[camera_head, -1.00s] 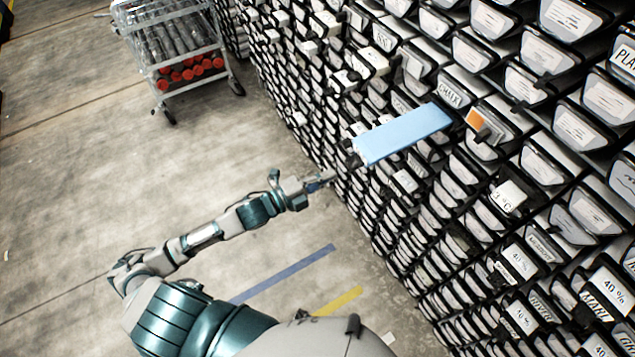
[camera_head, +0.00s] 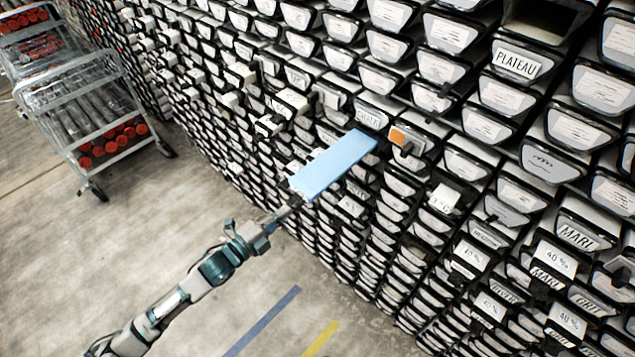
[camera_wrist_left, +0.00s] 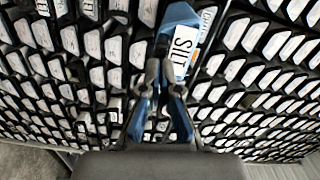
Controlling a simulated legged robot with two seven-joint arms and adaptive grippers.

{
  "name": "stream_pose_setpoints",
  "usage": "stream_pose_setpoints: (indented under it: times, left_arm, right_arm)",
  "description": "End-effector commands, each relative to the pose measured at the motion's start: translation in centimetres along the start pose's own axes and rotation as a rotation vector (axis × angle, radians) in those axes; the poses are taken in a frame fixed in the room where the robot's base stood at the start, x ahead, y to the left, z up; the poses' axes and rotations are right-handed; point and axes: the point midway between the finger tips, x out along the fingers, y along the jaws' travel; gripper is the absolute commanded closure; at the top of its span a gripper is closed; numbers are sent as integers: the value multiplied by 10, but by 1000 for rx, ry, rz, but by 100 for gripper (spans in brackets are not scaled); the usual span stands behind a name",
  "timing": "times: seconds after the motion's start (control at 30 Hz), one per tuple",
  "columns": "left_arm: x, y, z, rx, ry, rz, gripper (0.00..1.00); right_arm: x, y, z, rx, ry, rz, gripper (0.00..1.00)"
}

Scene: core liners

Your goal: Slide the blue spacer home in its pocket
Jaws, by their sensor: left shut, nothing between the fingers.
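The blue spacer (camera_head: 333,165) is a long light-blue box that sticks well out of the drawer wall, below a drawer labelled CHALK. In the left wrist view its blue-edged front end (camera_wrist_left: 181,14) shows with a white SILT label (camera_wrist_left: 185,48). My left gripper (camera_head: 291,209) is shut and empty, just below and left of the spacer's outer end. In the left wrist view my left gripper (camera_wrist_left: 161,68) points at that end, and its fingers overlap its lower left. I cannot tell whether they touch. The pocket is hidden behind the spacer. My right gripper is out of view.
A wall of black-framed drawers (camera_head: 480,125) fills the right side. An orange-marked drawer (camera_head: 408,138) sits right of the spacer's inner end. An open slot (camera_head: 545,18) is at the top right. A wheeled cart (camera_head: 85,110) stands at the left. The floor between is clear.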

Motion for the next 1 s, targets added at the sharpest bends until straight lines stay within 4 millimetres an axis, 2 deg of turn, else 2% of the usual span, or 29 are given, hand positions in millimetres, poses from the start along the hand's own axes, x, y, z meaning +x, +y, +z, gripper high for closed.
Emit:
stream_pose_setpoints:
  times: [0.23,1.0]
  left_arm:
    - [6,-1,-1,1,-1,-1,100]
    - [25,0,-1,1,-1,3,100]
  right_arm:
    - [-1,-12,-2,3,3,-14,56]
    - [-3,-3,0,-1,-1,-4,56]
